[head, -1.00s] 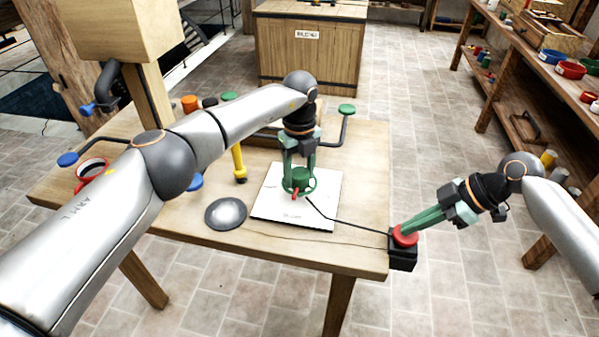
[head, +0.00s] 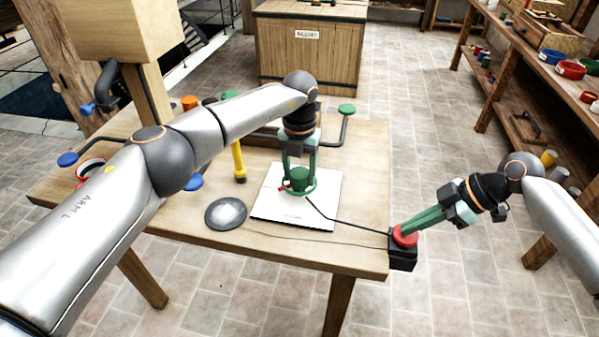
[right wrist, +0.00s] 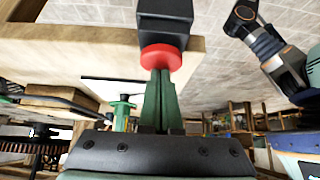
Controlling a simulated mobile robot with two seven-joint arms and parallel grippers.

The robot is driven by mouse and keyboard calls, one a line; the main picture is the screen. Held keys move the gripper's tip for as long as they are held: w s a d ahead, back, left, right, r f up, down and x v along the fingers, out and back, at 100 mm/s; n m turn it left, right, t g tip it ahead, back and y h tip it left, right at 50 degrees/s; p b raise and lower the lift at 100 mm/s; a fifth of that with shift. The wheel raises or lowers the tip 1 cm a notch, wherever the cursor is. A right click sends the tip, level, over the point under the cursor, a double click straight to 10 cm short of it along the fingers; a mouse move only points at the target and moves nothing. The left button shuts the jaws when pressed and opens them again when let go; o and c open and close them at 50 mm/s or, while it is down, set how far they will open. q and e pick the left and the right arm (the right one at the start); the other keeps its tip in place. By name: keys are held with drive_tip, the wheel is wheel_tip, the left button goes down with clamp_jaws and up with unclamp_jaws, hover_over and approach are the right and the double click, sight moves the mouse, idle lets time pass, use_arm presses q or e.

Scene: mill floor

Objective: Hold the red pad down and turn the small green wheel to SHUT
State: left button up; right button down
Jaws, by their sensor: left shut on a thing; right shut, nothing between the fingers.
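The small green wheel (head: 300,188) stands on a white plate (head: 283,212) on the table. A small red pointer (head: 283,187) shows at its left side; the plate's lettering is too small to read. My left gripper (head: 299,172) comes down from above and is shut on the wheel's middle. The red pad (head: 405,235) sits on a black box (head: 403,257) at the table's front right corner. My right gripper (head: 408,228) is shut and empty, with its fingertips against the pad. The right wrist view also shows the fingertips at the red pad (right wrist: 160,57).
A dark cable runs from the plate to the black box. A grey metal disc (head: 226,214) lies left of the plate. A yellow-handled tool (head: 239,161) and bent rods with green and blue knobs stand behind.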

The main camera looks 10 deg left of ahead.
use_arm(q)
drive_tip(key=m, duration=0.3)
drive_tip(key=shift+m, duration=2.4)
drive_tip(key=o, duration=1.4)
drive_tip(key=shift+r, duration=0.1)
wheel_tip(320, 180, up, 12)
drive_tip(key=shift+f, duration=0.1)
wheel_tip(320, 180, up, 7)
drive_tip(key=p, duration=0.7)
hover_over(300, 172)
drive_tip(key=shift+s+f, duration=0.1)
drive_tip(key=shift+f, duration=0.05)
use_arm(e)
wheel_tip(300, 172, up, 7)
